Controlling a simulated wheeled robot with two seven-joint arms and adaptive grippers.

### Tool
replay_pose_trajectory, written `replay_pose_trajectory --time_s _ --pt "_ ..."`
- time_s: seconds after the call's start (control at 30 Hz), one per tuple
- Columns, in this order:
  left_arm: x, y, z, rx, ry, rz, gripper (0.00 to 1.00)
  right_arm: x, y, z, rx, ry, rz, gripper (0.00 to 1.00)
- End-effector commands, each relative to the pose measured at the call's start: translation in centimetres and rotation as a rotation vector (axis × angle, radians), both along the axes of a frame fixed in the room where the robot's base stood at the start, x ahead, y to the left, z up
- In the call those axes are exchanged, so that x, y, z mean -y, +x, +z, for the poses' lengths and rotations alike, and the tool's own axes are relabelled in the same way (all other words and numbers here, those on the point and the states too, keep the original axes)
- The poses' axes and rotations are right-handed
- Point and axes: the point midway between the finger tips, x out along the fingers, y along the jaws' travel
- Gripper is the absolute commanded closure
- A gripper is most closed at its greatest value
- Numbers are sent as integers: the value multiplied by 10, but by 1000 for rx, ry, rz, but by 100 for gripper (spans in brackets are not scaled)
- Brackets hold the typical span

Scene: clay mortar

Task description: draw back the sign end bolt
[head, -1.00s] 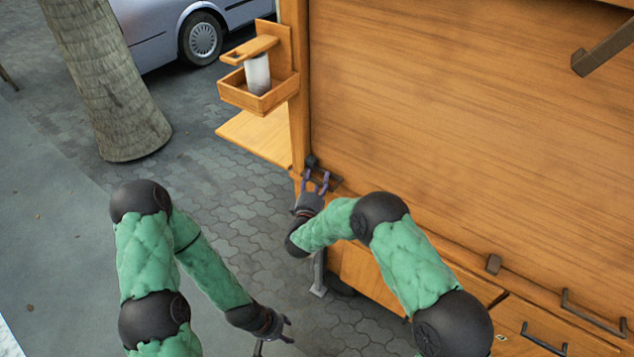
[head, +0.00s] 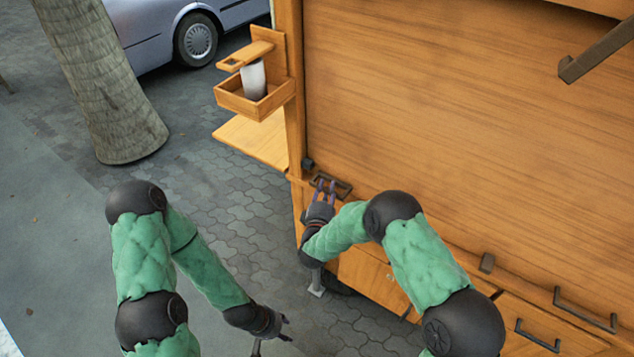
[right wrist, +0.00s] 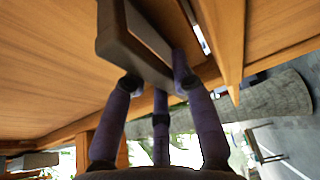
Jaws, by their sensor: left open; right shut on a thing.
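The sign end bolt appears to be the dark looped handle (head: 343,186) at the lower left end of the wooden panel (head: 450,130). A small dark block (head: 308,164) sits just to its upper left, with a gap between them. My right gripper (head: 326,185) is shut on this bolt. In the right wrist view the fingers (right wrist: 155,85) close around its dark grey bar (right wrist: 128,45); the bolt's far end is hidden there. My left gripper (head: 286,329) is open and empty, low in the head view, over the pavement and apart from the cart.
A wooden shelf box (head: 240,103) with a whitish cup (head: 253,80) juts from the cart's left post. A dark bar (head: 598,55) projects at upper right. Another looped handle (head: 585,310) and a drawer handle (head: 537,337) are at lower right.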

Motion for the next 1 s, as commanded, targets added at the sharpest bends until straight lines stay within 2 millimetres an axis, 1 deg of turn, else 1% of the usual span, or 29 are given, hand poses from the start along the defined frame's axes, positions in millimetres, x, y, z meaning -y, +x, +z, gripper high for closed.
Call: replay_pose_trajectory --time_s 0.03,0.23,0.27,0.3,0.33,0.37,0.67,0.77,0.87,1.0 --pt "0 0 1 0 0 0 54 5 -3 0 0 -2 -9 100" --pt "0 0 0 0 0 0 54 5 -3 -2 -1 -2 -11 100" --pt "0 0 0 0 0 0 54 5 -3 -2 -1 -2 -11 72" --pt "0 0 0 0 0 0 54 5 -3 -3 -2 -2 -11 60" --pt "0 0 0 0 0 0 54 5 -3 -3 -2 -2 -11 52" --pt "0 0 0 0 0 0 54 5 -3 -2 -2 -2 -11 49" --pt "0 0 0 0 0 0 54 3 -2 -1 1 -1 -7 49" --pt "0 0 0 0 0 0 54 2 -7 -1 0 -1 -6 49" --pt "0 0 0 0 0 0 54 -1 -17 -1 0 -1 -5 49" --pt "0 0 0 0 0 0 54 -6 -42 -1 -1 -2 -4 49"
